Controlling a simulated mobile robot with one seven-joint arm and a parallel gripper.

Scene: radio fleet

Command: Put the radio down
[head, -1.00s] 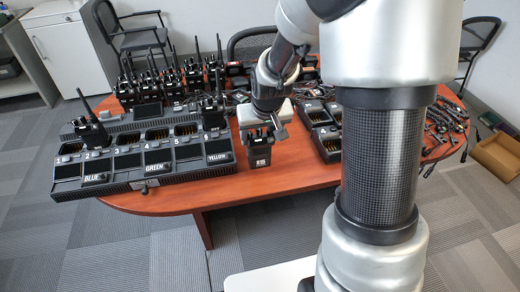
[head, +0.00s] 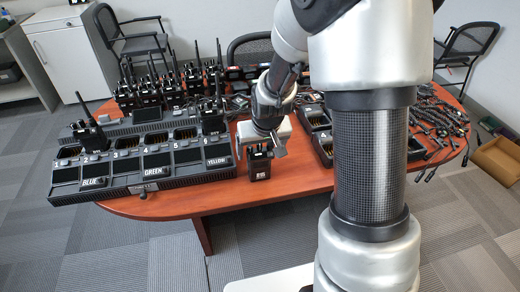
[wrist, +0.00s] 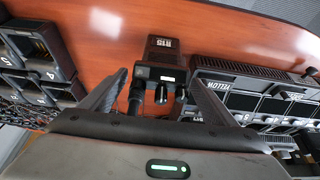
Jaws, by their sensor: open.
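The black radio (head: 259,165), labelled R15, stands upright on the wooden table (head: 290,184) near its front edge, right of the multi-slot charger. It also shows in the wrist view (wrist: 159,68). My gripper (head: 260,148) is above it, pointing down. In the wrist view my gripper (wrist: 158,88) is open, with one finger on each side of the radio's knob and antenna end. Gaps show between the fingers and the radio. Its underside is hidden, so exact contact with the table cannot be seen.
The large charger (head: 140,185) with BLUE, GREEN and YELLOW labels is close on the left; two radios stand in it. Another charger (head: 322,143) lies right, partly behind my arm. Several radios (head: 170,90) stand behind. Cables and small parts (head: 435,125) cover the table's right end.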

